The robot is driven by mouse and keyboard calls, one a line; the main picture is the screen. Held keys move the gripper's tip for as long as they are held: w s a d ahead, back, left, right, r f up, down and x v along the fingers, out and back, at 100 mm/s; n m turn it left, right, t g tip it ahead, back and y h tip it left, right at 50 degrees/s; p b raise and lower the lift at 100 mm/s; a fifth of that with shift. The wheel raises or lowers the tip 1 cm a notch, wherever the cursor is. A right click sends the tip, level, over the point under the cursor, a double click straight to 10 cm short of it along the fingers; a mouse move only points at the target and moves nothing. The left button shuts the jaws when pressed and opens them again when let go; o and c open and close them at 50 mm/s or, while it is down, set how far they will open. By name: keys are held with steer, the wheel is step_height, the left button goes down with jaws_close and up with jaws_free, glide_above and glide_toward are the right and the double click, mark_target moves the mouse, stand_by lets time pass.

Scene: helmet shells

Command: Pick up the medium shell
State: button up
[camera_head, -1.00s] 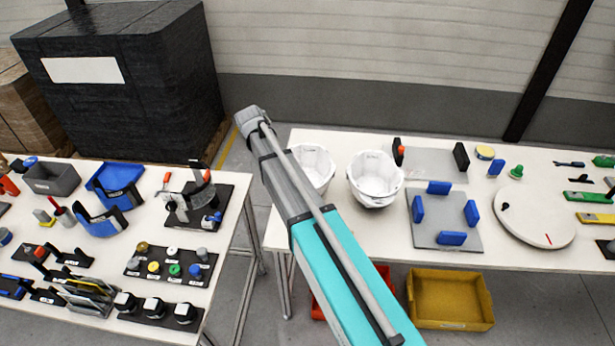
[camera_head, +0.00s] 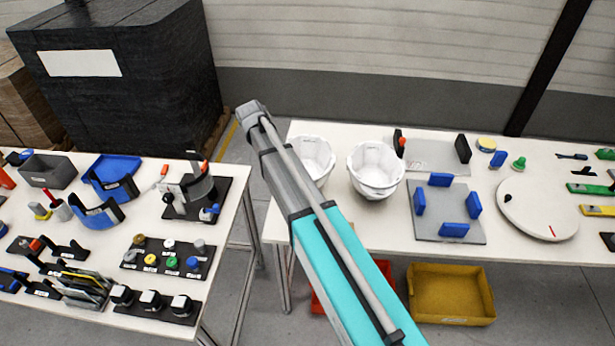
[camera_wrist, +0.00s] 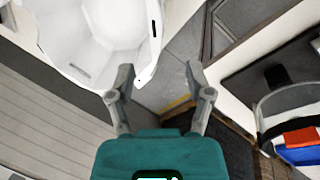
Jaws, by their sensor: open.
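Two white helmet shells stand on the right table in the head view, one partly behind my arm (camera_head: 314,158) and one to its right (camera_head: 375,170). No label tells me which is the medium one. In the wrist view a white shell (camera_wrist: 97,52) fills the upper left, open side showing, with small dark slots in its wall. My gripper (camera_wrist: 160,82) is open and empty. Its left fingertip is close to the shell's lower rim; I cannot tell whether they touch. The gripper itself does not show clearly in the head view.
The right table (camera_head: 400,230) also holds a grey plate with blue blocks (camera_head: 447,212) and a white round disc (camera_head: 537,209). The left table (camera_head: 235,195) is crowded with parts. A yellow bin (camera_head: 451,292) sits below. A floor gap separates the tables.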

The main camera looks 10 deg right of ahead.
steer(key=shift+b+x, duration=2.4)
steer(key=shift+x, duration=0.45)
steer(key=shift+b+x, duration=2.45)
steer(key=shift+x, duration=0.1)
steer(key=shift+d, duration=0.15)
jaws_close()
